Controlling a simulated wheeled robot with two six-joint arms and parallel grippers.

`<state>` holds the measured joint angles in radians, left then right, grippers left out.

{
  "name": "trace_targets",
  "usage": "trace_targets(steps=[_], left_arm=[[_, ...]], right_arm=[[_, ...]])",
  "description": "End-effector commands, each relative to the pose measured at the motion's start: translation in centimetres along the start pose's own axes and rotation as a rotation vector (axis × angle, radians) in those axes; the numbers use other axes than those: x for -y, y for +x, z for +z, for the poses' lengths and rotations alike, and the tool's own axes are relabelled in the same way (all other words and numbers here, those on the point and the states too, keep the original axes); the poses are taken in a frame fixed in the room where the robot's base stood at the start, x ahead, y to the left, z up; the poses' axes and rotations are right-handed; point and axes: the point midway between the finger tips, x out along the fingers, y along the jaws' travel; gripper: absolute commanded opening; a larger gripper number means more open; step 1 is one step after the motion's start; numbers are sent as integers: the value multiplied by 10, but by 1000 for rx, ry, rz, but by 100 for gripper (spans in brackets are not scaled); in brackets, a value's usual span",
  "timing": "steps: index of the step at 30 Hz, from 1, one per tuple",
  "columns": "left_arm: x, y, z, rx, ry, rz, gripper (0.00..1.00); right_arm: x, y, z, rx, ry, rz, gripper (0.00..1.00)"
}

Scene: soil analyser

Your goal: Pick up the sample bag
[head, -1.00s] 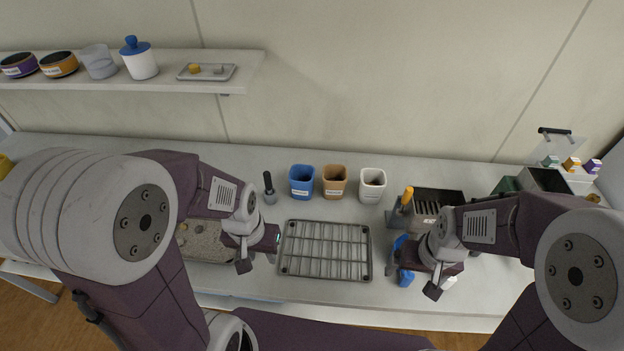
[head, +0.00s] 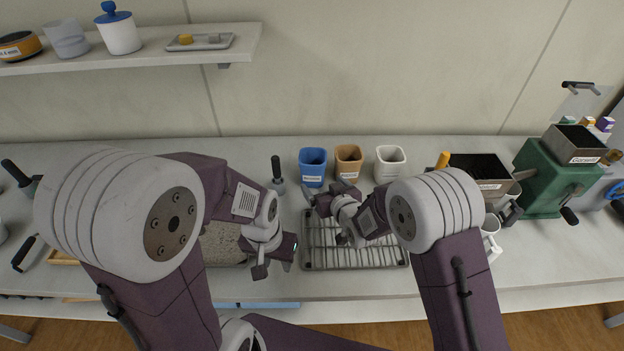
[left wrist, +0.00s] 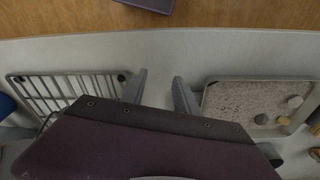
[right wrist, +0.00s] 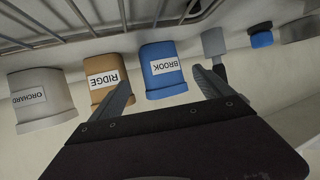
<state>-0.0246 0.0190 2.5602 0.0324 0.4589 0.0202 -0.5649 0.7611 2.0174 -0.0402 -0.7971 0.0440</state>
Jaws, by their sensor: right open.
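Three open-topped, labelled containers stand in a row at the back of the bench: blue BROOK (head: 312,167), brown RIDGE (head: 348,160) and white ORCHARD (head: 389,165). I cannot tell which, if any, is the sample bag. My right gripper (head: 322,195) is over the back left of the wire rack, in front of the blue and brown containers. In the right wrist view its open, empty fingers (right wrist: 163,77) point toward BROOK (right wrist: 160,72), with RIDGE (right wrist: 103,80) to its left. My left gripper (head: 275,268) is open and empty, left of the rack; its fingers (left wrist: 160,75) stand apart.
The wire rack (head: 318,255) lies under my right arm. A dark-handled tool (head: 277,175) stands left of BROOK. A speckled tray (left wrist: 228,100) shows in the left wrist view. A green machine (head: 550,185) stands at the right. A shelf (head: 150,50) hangs at upper left.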

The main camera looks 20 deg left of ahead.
Motion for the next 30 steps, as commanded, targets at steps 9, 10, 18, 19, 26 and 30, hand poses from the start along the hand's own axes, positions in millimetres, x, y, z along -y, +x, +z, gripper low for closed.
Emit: trace_targets(steps=[9,10,18,19,26,30], left_arm=[[0,8,1,0,0,0,36],[0,9,1,0,0,0,36],[0,12,1,0,0,0,36],[0,14,1,0,0,0,36],[0,23,2,0,0,0,36],[0,22,2,0,0,0,36]], right_arm=[[4,32,-2,-22,-3,-9,90],[4,35,-2,-20,-3,-9,90],[2,54,-2,-20,-3,-7,90],[1,60,-2,-20,-3,-7,90],[0,92,-4,-20,-3,-8,90],[0,93,-6,-18,-3,-8,90]])
